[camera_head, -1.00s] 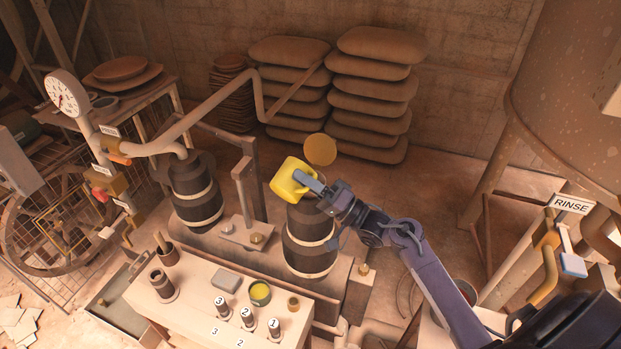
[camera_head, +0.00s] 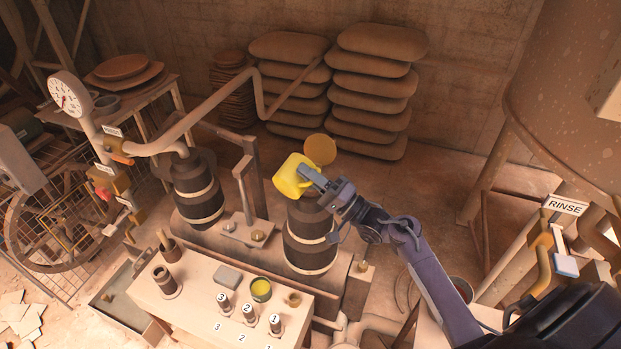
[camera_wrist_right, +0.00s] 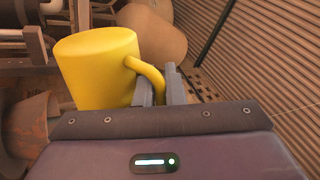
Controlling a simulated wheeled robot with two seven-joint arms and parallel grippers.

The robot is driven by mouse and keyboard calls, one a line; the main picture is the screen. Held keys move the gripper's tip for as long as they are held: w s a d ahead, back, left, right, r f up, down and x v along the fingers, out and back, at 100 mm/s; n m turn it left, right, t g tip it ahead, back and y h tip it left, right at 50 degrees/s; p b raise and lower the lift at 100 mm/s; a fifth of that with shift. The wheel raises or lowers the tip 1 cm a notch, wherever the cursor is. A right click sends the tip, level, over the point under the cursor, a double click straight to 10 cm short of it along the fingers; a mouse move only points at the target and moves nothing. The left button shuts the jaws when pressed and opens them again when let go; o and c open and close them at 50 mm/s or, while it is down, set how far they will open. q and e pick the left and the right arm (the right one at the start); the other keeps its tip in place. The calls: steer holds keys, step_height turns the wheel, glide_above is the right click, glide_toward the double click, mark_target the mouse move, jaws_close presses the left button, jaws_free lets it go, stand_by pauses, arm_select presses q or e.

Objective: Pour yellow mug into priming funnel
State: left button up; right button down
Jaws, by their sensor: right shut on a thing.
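The yellow mug (camera_head: 290,176) is held in the air above the right-hand dark barrel (camera_head: 310,240). It looks tilted in the head view. My right gripper (camera_head: 314,180) is shut on its handle. In the wrist view the mug (camera_wrist_right: 97,72) fills the upper left, with its handle between the fingers (camera_wrist_right: 159,88). Its contents are hidden. A round tan disc (camera_head: 321,149) shows just behind the mug. A brown flared, funnel-like piece (camera_wrist_right: 28,128) is below left of the mug in the wrist view. I cannot tell for certain which is the priming funnel. My left gripper is out of view.
A bench (camera_head: 190,305) at the front holds a yellow-filled cup (camera_head: 260,289), a grey block (camera_head: 228,277) and numbered cylinders. A second barrel (camera_head: 198,190) and pipework stand left. Stacked sacks (camera_head: 372,90) are at the back. The RINSE sign (camera_head: 566,205) is right.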

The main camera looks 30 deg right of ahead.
steer(key=shift+w+d+r+m+t+h+p, duration=0.35)
steer(key=shift+d+m+h+p, duration=0.2)
steer(key=shift+m, duration=0.25)
steer(key=shift+w+d+r+m+t+h+p, duration=0.2)
steer(key=shift+d+m+t+h+p, duration=0.2)
steer(key=shift+m+p, duration=0.5)
steer(key=shift+w+d+r+m+t+h+p, duration=0.2)
steer(key=shift+d+m+h+p, duration=0.25)
steer(key=shift+m+p, duration=0.4)
steer(key=shift+w+d+r+m+t+h+p, duration=0.1)
steer(key=shift+d+r+m+t+h+p, duration=0.15)
steer(key=shift+m+h+p, duration=0.45)
steer(key=shift+w+d+r+m+h+p, duration=0.1)
steer(key=shift+w+d+m+h+p, duration=0.15)
steer(key=shift+m+p, duration=0.45)
steer(key=shift+w+d+m+h+p, duration=0.1)
steer(key=shift+d+m+h+p, duration=0.25)
steer(key=shift+m, duration=0.6)
steer(key=shift+w+d+m+t+h+p, duration=0.15)
steer(key=shift+d+m+h+p, duration=0.3)
steer(key=shift+m, duration=0.3)
steer(key=shift+w+d+m+t+h+p, duration=0.1)
steer(key=shift+w+d+m+h+p, duration=0.15)
steer(key=shift+m+h+p, duration=0.4)
steer(key=shift+w+d+m+t+h+p, duration=0.1)
steer(key=shift+d+m+h+p, duration=0.3)
steer(key=shift+m, duration=0.4)
